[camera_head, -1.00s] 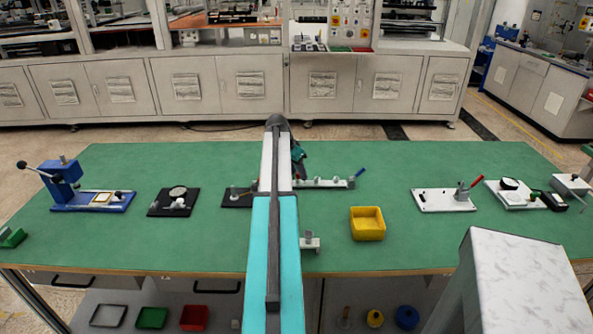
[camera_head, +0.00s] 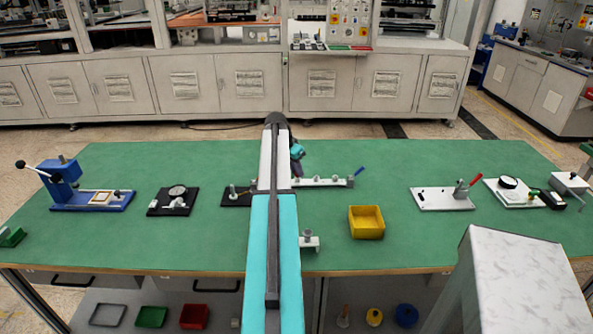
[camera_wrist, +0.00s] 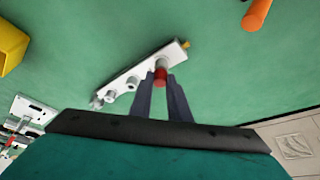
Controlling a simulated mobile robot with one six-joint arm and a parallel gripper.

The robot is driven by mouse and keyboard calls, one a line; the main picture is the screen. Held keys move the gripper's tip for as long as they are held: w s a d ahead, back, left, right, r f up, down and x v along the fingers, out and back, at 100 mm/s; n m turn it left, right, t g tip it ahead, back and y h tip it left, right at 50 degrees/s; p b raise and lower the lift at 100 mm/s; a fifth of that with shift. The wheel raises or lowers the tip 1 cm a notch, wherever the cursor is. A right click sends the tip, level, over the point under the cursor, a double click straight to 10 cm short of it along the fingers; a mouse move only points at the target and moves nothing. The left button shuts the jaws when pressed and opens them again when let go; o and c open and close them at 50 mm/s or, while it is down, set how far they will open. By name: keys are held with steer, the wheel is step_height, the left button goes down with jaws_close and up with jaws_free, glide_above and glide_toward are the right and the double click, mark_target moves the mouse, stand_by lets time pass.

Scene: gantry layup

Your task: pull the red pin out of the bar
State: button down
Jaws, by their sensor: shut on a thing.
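The bar (camera_wrist: 130,82) is pale, with several grey round studs along it, and lies on the green table in the wrist view. The red pin (camera_wrist: 160,76) is at the bar's right part, between my fingertips. My gripper (camera_wrist: 161,84) is shut on the red pin. The picture does not show how deep the pin sits in the bar. In the head view the bar (camera_head: 322,182) lies just right of my arm, which hides the red pin and my fingertips.
A yellow bin (camera_head: 366,222) stands in front of the bar. A small grey fixture (camera_head: 309,242) is close to my arm. A black plate (camera_head: 236,199) lies left of it, and a red-handled clamp (camera_head: 460,194) to the right. An orange cylinder (camera_wrist: 257,14) shows in the wrist view.

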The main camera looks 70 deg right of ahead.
steer(key=shift+r+p, duration=0.75)
steer(key=shift+r, duration=0.8)
stand_by(0.9)
steer(key=shift+r+p, duration=0.85)
steer(key=shift+r, duration=0.9)
steer(key=shift+w, duration=0.15)
